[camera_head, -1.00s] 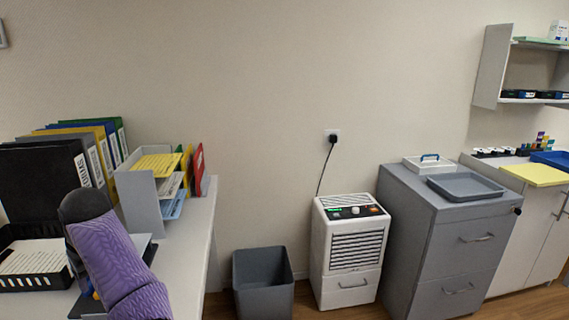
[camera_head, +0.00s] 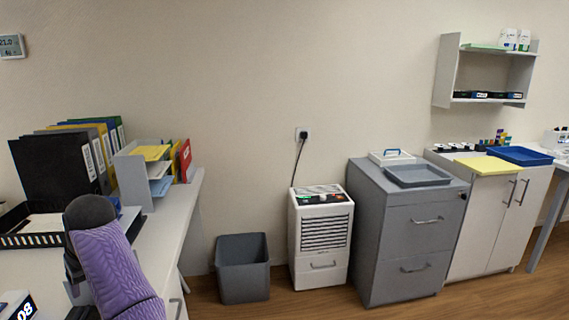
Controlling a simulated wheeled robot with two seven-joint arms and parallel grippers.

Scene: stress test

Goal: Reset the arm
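One of my arms, in a purple knitted sleeve (camera_head: 112,262) with a dark rounded end, comes up from the lower left of the head view. It stands in front of the white desk (camera_head: 170,222). No gripper fingers show in this view. My other arm is not in view.
The desk holds binders (camera_head: 58,165), a sorter with papers (camera_head: 140,185) and a black tray (camera_head: 40,240). A grey bin (camera_head: 242,285), a white dehumidifier-like unit (camera_head: 322,262) and a grey cabinet (camera_head: 400,265) stand along the wall. Wooden floor (camera_head: 490,300) is clear at lower right.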

